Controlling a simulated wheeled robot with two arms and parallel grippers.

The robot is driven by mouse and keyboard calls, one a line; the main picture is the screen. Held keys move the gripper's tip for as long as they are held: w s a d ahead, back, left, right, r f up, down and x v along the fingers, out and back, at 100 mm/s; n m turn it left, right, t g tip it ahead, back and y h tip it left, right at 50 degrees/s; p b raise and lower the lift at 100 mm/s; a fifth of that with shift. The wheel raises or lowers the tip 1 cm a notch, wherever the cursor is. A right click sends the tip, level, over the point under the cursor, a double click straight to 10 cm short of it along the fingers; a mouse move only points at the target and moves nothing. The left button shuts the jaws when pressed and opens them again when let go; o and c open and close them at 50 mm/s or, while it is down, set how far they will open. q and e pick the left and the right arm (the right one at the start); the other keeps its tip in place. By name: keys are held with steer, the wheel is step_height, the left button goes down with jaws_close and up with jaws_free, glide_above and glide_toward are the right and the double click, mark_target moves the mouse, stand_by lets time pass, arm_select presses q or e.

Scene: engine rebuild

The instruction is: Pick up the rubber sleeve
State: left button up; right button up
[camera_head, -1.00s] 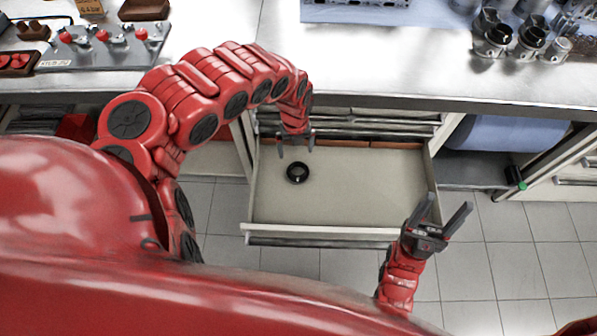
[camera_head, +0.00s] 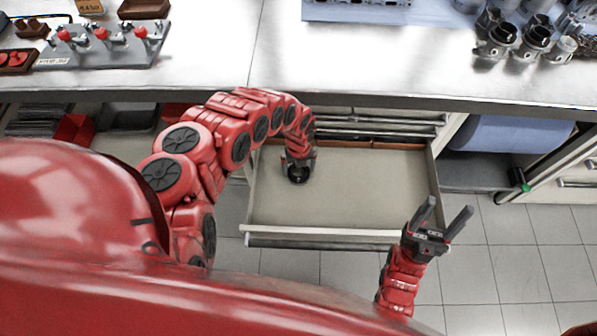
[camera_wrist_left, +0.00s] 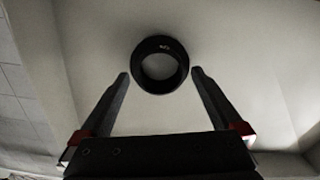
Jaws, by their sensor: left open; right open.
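The rubber sleeve is a black ring (camera_wrist_left: 160,42) lying on the drawer floor, and it sits just beyond and between my fingertips in the left wrist view. In the head view the sleeve (camera_head: 297,180) is partly hidden by my left gripper (camera_head: 299,166), which is over it inside the open drawer. The left gripper also shows in the left wrist view (camera_wrist_left: 161,78), with its fingers apart and nothing between them. My right gripper (camera_head: 443,217) is open and empty, beyond the drawer's front right corner.
The open drawer (camera_head: 370,195) has a pale floor with free room to the right. The metal workbench (camera_head: 390,50) edge runs above the drawer's back. On the bench are a fixture with red knobs (camera_head: 100,35) at left and metal pistons (camera_head: 530,40) at right.

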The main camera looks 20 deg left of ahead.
arm_select(q)
steer(key=shift+c, duration=0.3)
steer(key=c, duration=1.3)
steer(key=shift+o, duration=0.2)
